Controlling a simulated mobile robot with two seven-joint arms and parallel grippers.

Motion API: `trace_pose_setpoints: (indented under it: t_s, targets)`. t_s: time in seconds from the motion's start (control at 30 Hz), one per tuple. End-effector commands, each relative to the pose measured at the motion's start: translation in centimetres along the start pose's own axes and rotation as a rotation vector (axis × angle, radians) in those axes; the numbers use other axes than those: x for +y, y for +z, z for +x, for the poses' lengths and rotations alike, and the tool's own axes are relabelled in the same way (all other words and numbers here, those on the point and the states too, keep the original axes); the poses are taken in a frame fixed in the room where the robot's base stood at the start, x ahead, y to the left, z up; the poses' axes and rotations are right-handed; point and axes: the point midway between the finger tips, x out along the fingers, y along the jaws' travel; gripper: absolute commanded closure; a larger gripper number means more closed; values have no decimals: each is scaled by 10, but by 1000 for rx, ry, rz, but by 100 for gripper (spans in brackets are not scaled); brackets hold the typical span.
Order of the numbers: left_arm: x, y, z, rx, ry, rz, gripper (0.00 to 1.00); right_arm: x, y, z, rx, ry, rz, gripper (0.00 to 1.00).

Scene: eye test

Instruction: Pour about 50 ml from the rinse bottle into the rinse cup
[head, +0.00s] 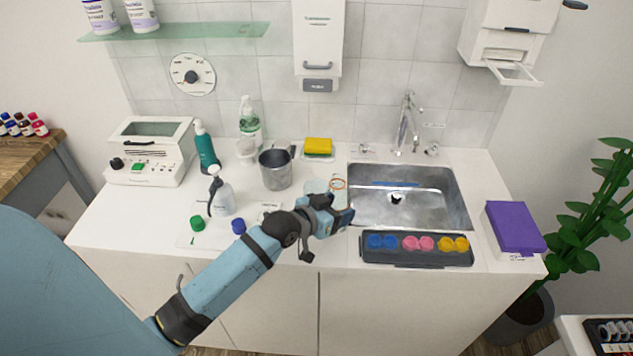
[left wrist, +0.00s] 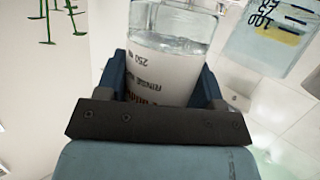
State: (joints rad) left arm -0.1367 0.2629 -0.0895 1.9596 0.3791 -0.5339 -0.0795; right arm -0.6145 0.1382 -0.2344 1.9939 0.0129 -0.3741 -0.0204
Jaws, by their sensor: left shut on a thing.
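My left gripper (head: 338,213) is over the counter just left of the sink. In the left wrist view its blue fingers (left wrist: 160,88) are shut around the rinse bottle (left wrist: 163,65), a clear container with a white label, printed "250" and "RINSE" upside down. Clear liquid shows above the label. In the head view the gripper largely hides it. A clear shape with an orange ring (head: 338,184) shows just behind the gripper. A clear thing with dark print and a yellow patch (left wrist: 272,35) is at the wrist view's upper right; I cannot tell whether it is the rinse cup.
A grey metal jug (head: 276,170), a grey-white spray bottle (head: 221,194) and a teal bottle (head: 206,148) stand left of the gripper. The sink (head: 449,211) lies to its right. A dark tray with coloured cups (head: 417,262) is at the front, a purple box (head: 515,228) at right.

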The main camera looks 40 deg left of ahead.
Motion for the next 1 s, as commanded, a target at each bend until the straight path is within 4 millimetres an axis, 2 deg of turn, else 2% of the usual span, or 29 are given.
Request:
trace_pose_setpoints:
  t_s: [0.2,1.0]
  targets:
    - [0,-3,-1,13,-15,47,66,0,1,-1,-9,0,-1,9]
    - [0,-3,-1,13,-15,45,66,0,-4,-2,-1,-1,-2,9]
